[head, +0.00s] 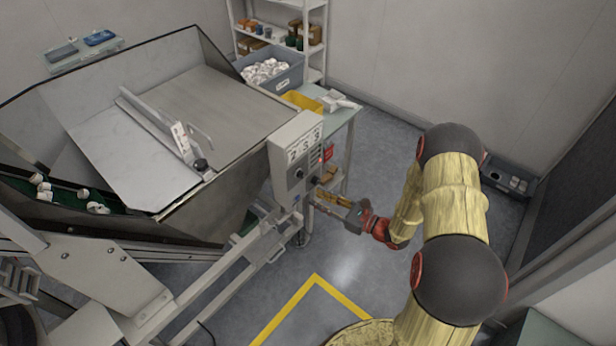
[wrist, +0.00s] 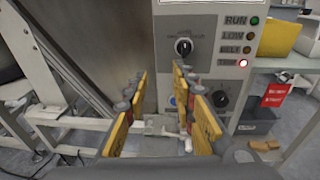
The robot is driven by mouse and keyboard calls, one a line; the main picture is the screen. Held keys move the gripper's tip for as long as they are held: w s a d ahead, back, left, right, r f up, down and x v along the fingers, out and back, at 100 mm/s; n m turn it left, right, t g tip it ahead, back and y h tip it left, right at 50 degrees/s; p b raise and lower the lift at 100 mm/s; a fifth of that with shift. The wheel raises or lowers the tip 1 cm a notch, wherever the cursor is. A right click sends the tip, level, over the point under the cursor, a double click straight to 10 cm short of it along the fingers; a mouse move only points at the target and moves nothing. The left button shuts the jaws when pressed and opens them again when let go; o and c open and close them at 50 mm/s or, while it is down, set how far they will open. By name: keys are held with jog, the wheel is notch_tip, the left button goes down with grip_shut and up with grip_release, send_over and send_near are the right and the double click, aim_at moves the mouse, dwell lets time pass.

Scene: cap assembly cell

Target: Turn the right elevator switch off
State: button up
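A grey control box (head: 296,158) stands at the hopper's right side and fills the upper middle of the wrist view (wrist: 208,20). It has one dark rotary knob (wrist: 183,46) at the upper left and another (wrist: 219,98) lower right, partly behind my right finger. The labels by the knobs are too small to read, so I cannot tell which is the right elevator switch. My gripper (wrist: 163,86) is open and empty in front of the box, its yellow fingers below the upper knob. In the head view my gripper (head: 318,196) is close to the box's lower part.
Indicator lamps line the box's right side; the red TRIP lamp (wrist: 243,63) looks lit. A blue button (wrist: 172,100) shows between my fingers. A red tag (wrist: 275,95) hangs at right by a table (wrist: 290,63). A pale frame (wrist: 50,110) stands at left.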

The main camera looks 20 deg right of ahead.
aim_at(303, 174)
jog(key=w, duration=0.3)
jog(key=w+a+r+m+t+b, duration=0.1)
jog(key=w, duration=0.2)
jog(key=w+r+t+h+b, duration=0.1)
jog(key=w, duration=0.1)
jog(key=shift+w+a+r, duration=0.25)
jog(key=shift+w+a, duration=0.15)
grip_shut()
dwell(0.4)
